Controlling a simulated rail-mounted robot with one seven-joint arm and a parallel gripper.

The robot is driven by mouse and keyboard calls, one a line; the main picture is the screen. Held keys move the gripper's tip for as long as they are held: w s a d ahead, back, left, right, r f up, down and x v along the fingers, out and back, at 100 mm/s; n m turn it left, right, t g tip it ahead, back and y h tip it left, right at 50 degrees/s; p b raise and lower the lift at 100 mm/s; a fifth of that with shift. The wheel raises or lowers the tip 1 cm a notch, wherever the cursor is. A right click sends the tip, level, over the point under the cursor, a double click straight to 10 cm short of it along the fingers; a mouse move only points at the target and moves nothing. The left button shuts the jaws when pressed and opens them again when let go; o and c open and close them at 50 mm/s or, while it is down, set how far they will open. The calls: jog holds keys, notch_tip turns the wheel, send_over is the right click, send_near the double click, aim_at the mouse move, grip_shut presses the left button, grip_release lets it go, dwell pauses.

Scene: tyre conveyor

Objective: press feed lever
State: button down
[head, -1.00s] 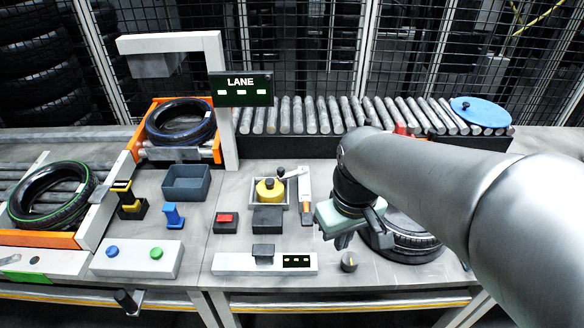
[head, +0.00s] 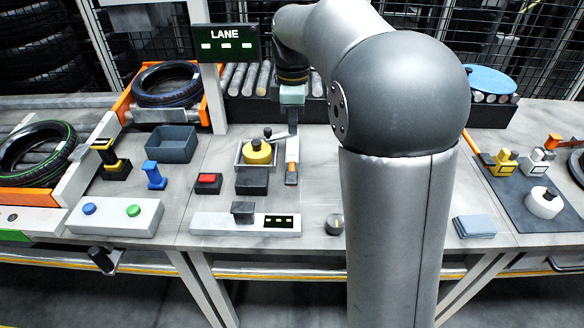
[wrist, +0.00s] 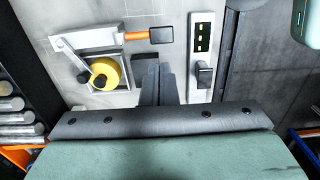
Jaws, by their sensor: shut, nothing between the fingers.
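No lever in view carries a readable label. A dark lever (head: 243,210) stands on a white panel with a small lit display, and it also shows in the wrist view (wrist: 204,74). An orange-handled lever (head: 291,170) lies right of a yellow knob (head: 257,151) in a square tray; the wrist view shows its orange handle (wrist: 136,36). A black handle (head: 103,260) hangs at the front edge. My gripper (head: 291,118) points down behind the orange-handled lever in the head view. Its fingers (wrist: 158,82) are together and empty in the wrist view. I cannot tell its height or any contact.
A red button (head: 207,180), a blue post (head: 154,176) and a grey bin (head: 171,143) stand left of the tray. A LANE sign (head: 226,44) rises behind. My arm hides part of the bench on the right.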

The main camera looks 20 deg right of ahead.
aim_at(293, 176)
notch_tip(293, 176, down, 14)
jog(key=shift+f, duration=0.1)
dwell(0.5)
